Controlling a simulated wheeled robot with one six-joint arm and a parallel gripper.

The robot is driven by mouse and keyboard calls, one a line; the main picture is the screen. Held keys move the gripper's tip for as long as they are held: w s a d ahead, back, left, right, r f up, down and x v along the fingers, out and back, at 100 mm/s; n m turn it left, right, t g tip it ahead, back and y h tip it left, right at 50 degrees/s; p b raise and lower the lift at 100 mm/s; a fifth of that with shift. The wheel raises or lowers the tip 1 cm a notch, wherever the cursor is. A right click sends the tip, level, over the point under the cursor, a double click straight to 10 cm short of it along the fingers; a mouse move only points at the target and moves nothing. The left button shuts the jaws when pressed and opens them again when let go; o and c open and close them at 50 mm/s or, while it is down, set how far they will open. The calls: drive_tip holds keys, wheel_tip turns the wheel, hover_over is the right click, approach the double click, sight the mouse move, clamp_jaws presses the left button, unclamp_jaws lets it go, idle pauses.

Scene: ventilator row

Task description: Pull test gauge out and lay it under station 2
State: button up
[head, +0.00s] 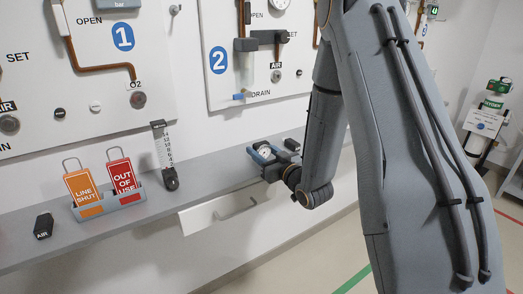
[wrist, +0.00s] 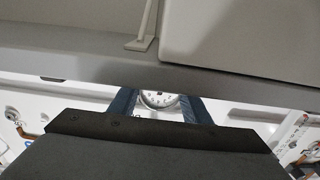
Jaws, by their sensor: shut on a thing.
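The test gauge (head: 265,152), with a round white dial, is between the blue fingers of my gripper (head: 262,152), which is shut on it. In the head view they are at the grey shelf (head: 225,182), below and a little right of the station 2 panel (head: 222,88). I cannot tell whether the gauge touches the shelf. In the wrist view the gauge dial (wrist: 159,99) shows between the fingers of my gripper (wrist: 158,97); its lower part is hidden behind the dark gripper body.
Left along the shelf are a scaled tube (head: 163,150), a holder (head: 127,200) with an orange tag (head: 83,188) and a red tag (head: 121,175), and a black AIR block (head: 43,226). A white tray (head: 205,217) is below the shelf. The shelf between tube and gripper is clear.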

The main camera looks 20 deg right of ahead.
sight(265, 153)
drive_tip(key=o, duration=1.6)
drive_tip(key=v, duration=0.8)
drive_tip(key=shift+a, duration=0.1)
